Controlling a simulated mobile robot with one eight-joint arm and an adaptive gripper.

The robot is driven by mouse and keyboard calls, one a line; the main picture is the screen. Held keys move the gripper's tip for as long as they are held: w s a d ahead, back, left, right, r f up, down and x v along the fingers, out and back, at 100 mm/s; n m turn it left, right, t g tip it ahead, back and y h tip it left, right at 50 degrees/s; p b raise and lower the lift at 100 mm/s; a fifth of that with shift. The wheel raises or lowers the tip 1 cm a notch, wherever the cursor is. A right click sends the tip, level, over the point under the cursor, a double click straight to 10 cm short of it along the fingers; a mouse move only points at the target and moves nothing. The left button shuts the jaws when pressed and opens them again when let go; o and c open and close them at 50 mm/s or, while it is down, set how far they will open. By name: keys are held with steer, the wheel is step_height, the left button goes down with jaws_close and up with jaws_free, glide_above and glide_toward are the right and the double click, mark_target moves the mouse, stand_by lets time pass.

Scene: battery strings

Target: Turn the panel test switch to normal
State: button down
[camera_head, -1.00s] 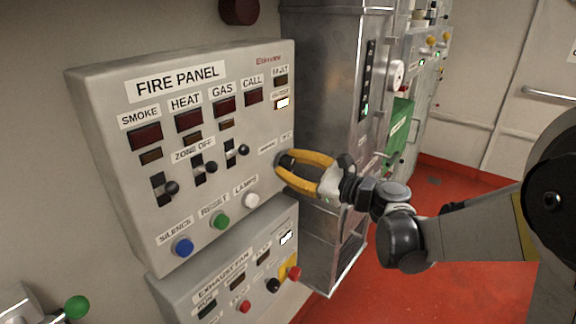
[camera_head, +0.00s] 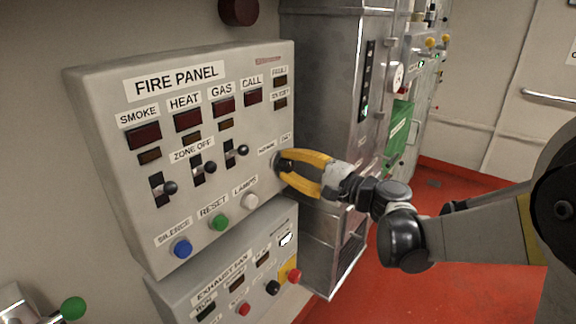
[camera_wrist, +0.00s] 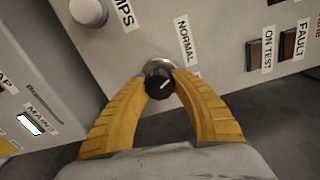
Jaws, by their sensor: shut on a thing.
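The fire panel (camera_head: 108,90) is a grey box on the wall. Its test switch is a black rotary knob (camera_wrist: 158,80) on a silver base at the panel's lower right. In the wrist view the knob's white mark points up and to the right, roughly toward the NORMAL label (camera_wrist: 186,42). My gripper (camera_head: 281,168) has yellow fingers closed on both sides of the knob; it also shows in the wrist view (camera_wrist: 160,88). The head view mostly hides the knob behind the fingers. The ON TEST lamp (camera_head: 280,103) is dark, and the FAULT lamp (camera_head: 280,82) is dark.
Silence, reset and lamps buttons (camera_head: 219,222) run along the panel's lower edge, left of my gripper. The exhaust fan box (camera_head: 225,272) sits just below. A metal cabinet (camera_head: 325,85) stands close behind on the right. The red floor at right is open.

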steer(key=shift+n, duration=1.8)
steer(key=shift+r, duration=0.1)
steer(key=c, duration=1)
jaws_free()
steer(key=shift+d, duration=0.1)
steer(key=v, duration=1.1)
steer(key=shift+s+d, duration=0.3)
